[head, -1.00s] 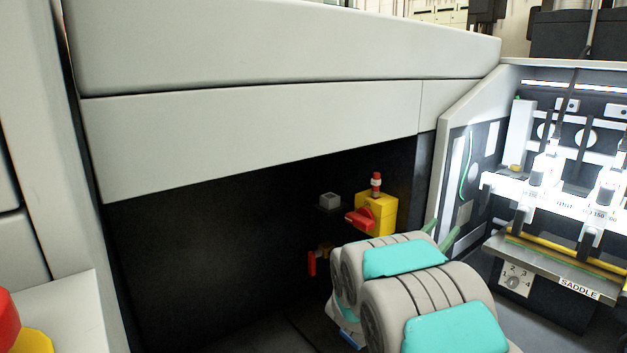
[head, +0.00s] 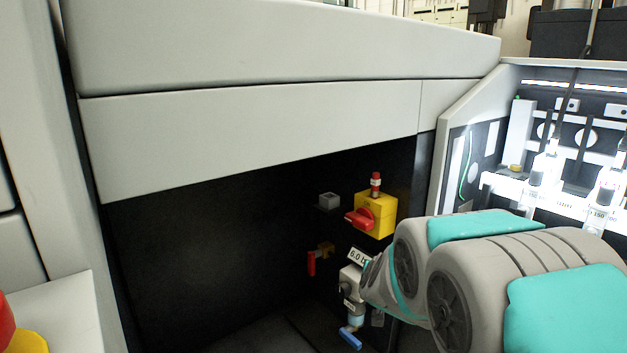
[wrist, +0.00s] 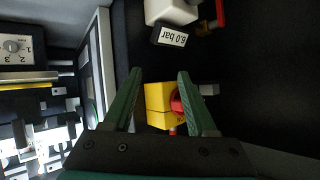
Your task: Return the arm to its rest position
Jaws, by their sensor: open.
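My gripper (wrist: 160,100) shows in the wrist view, its two green fingers spread apart with nothing held between them. Beyond the fingers is a yellow box (wrist: 158,97) with a red rotary switch, seen sideways. In the head view my grey and teal arm reaches in from the lower right, and my gripper is hidden there. The same yellow box (head: 386,226) with its red switch (head: 361,217) is on the dark recess wall, left of and above my arm. I cannot tell how far the fingers are from the box.
A red-handled valve (head: 312,262), a regulator labelled 6.0 bar (head: 352,285) and a blue lever (head: 350,338) are near my arm. A grey cover (head: 260,140) overhangs the recess. The lit saddle machine section (head: 550,180) stands at right. The recess's left side is open.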

